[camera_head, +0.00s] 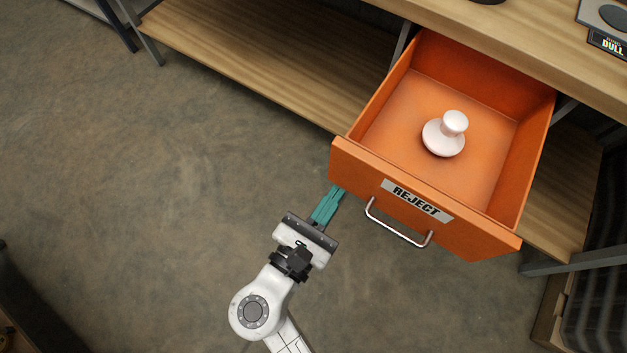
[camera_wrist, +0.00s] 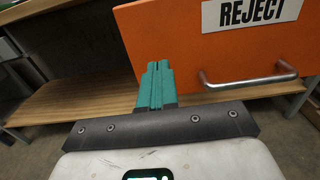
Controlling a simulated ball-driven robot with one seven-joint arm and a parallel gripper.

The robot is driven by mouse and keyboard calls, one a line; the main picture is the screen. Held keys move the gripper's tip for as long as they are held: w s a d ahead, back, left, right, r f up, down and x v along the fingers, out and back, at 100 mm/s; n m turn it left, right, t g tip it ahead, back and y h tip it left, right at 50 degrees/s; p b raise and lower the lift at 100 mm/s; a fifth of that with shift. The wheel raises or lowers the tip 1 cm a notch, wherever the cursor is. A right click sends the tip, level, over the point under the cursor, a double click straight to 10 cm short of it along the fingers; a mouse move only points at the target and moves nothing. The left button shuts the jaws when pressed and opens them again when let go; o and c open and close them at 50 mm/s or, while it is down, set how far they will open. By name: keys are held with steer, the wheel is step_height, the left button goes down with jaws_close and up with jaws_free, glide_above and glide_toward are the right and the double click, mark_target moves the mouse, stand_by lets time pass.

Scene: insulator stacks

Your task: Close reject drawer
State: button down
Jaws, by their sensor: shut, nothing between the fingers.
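The orange reject drawer (camera_head: 430,208) is pulled well out from under the wooden bench, with a REJECT label (camera_head: 416,201) on its front. Its metal bar handle (camera_head: 398,234) is below the label and also shows in the wrist view (camera_wrist: 250,80). A white insulator piece (camera_head: 445,134) stands inside on the drawer floor. My gripper (camera_head: 336,193), with teal fingers, is shut and empty. In the head view its tips appear close to the left end of the drawer front. In the wrist view the fingers (camera_wrist: 157,72) overlap the front's lower left edge; I cannot tell whether they touch.
The wooden bench top (camera_head: 520,35) runs above the drawer, with a DULL sign (camera_head: 610,44) at the upper right. A lower wooden shelf (camera_head: 260,65) extends left. A dark grey frame leg (camera_head: 580,262) stands at right. The floor (camera_head: 150,190) left of my gripper is clear.

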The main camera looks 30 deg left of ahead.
mark_target(350, 174)
steer(key=shift+w, duration=1.55)
steer(key=shift+w+d, duration=0.1)
steer(key=shift+w, duration=0.55)
steer(key=w+b, duration=0.1)
steer(key=w, duration=0.8)
steer(key=w+b, duration=0.2)
steer(key=w, duration=0.6)
steer(key=w+d+b, duration=0.1)
steer(key=w+b, duration=0.1)
steer(key=w, duration=0.7)
steer(key=shift+w+f, duration=0.1)
steer(key=shift+w, duration=0.9)
steer(key=shift+w+r, duration=0.2)
steer(key=shift+r, duration=0.05)
steer(key=shift+d, duration=0.1)
